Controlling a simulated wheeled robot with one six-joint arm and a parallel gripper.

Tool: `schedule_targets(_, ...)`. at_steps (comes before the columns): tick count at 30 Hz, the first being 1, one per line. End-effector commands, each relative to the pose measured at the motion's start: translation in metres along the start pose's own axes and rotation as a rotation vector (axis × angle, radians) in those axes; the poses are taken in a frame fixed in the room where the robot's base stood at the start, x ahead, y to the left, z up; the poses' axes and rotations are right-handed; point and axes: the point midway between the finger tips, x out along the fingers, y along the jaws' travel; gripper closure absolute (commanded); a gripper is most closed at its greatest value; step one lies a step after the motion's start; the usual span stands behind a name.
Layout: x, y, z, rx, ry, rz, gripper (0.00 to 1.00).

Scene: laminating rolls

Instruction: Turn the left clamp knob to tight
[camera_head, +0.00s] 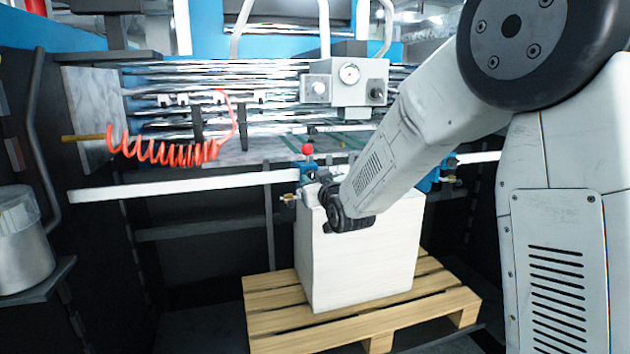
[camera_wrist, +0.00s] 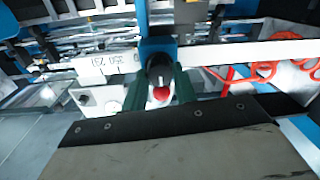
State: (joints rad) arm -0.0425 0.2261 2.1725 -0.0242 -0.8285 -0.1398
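The left clamp is a blue block (camera_head: 306,170) on the white rail, with a red ball knob (camera_head: 307,149) on top and a small brass fitting (camera_head: 288,198) at its left. My gripper (camera_wrist: 160,92) is at this clamp. In the wrist view its two dark green fingers stand apart, one on each side of the red ball knob (camera_wrist: 161,94) and a dark round part behind it. I see no clear contact; the gripper looks open. In the head view my wrist hides the fingers and part of the clamp. The right clamp (camera_head: 430,181) is partly behind my arm.
The white rail (camera_head: 180,186) runs across the front of the machine. A pale block (camera_head: 362,255) stands on a wooden pallet (camera_head: 270,305) below the clamp. A coiled red hose (camera_head: 165,152) hangs at left. A grey box with a gauge (camera_head: 349,74) is above. A metal canister (camera_head: 23,240) stands far left.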

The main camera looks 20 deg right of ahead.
Motion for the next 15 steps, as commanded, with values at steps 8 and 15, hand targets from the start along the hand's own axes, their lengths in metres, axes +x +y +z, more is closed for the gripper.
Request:
schedule_targets(8,-0.0003,0.0002,0.0005,0.042,0.001,0.000,0.95)
schedule_targets(15,-0.0004,0.0005,0.0010,0.184,0.010,0.002,0.95)
